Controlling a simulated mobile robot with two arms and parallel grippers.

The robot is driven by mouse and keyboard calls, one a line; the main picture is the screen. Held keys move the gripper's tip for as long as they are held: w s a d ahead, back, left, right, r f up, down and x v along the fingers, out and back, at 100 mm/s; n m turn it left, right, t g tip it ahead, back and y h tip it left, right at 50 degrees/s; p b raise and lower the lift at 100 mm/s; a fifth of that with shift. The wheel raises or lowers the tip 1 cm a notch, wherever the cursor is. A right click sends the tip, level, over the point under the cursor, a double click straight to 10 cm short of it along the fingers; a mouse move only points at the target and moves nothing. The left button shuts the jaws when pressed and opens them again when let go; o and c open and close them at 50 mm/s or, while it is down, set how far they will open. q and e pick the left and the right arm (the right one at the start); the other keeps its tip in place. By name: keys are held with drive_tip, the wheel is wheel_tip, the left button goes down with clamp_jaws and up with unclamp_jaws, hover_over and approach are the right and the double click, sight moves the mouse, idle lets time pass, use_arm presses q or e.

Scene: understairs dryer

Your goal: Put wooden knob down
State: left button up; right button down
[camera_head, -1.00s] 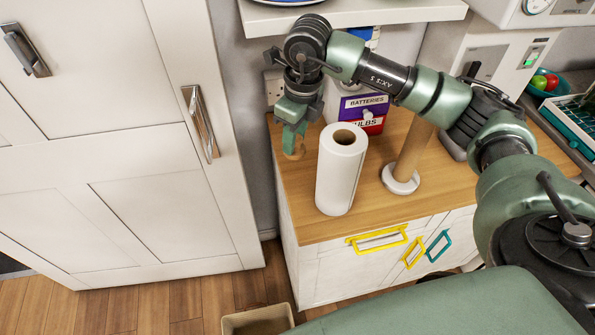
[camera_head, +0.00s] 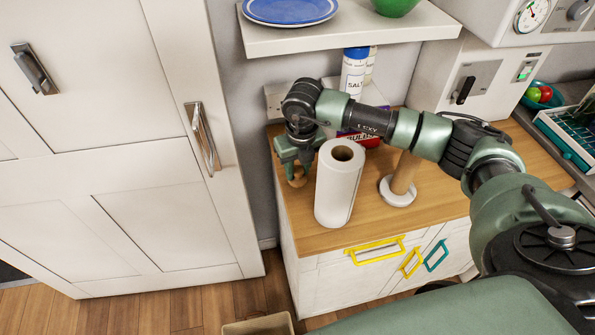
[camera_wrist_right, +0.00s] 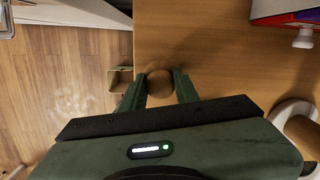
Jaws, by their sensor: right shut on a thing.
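The wooden knob (camera_head: 297,180) is a small round light-brown piece near the left end of the wooden worktop (camera_head: 440,205). My right gripper (camera_head: 295,166) points down from above and is shut on it. In the right wrist view the knob (camera_wrist_right: 159,80) sits between the two green fingertips, over the worktop by its edge. I cannot tell whether its underside touches the wood. My left gripper is not in view.
A paper towel roll (camera_head: 337,190) stands upright just right of the gripper. Further right is a wooden post on a white round base (camera_head: 397,190). Boxes (camera_head: 362,137) stand behind, under a shelf (camera_head: 350,37). A tall white cabinet (camera_head: 120,150) is at left.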

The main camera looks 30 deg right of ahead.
sight(300, 173)
wheel_tip(300, 173, down, 2)
drive_tip(key=shift+f, duration=0.3)
drive_tip(key=c, duration=1.1)
unclamp_jaws()
drive_tip(key=shift+o, duration=0.2)
drive_tip(key=shift+r, duration=0.1)
drive_tip(key=shift+r+p, duration=0.2)
drive_tip(key=shift+p, duration=0.1)
drive_tip(key=shift+r+b, duration=0.3)
drive_tip(key=shift+b, duration=0.05)
drive_tip(key=r+b, duration=0.1)
drive_tip(key=r, duration=0.2)
drive_tip(key=s+r+b, duration=0.1)
drive_tip(key=r, duration=0.3)
drive_tip(key=r+b, duration=0.1)
drive_tip(key=r, duration=0.3)
drive_tip(key=shift+s+r, duration=0.1)
drive_tip(key=shift+s, duration=0.15)
drive_tip(key=shift+a, duration=0.1)
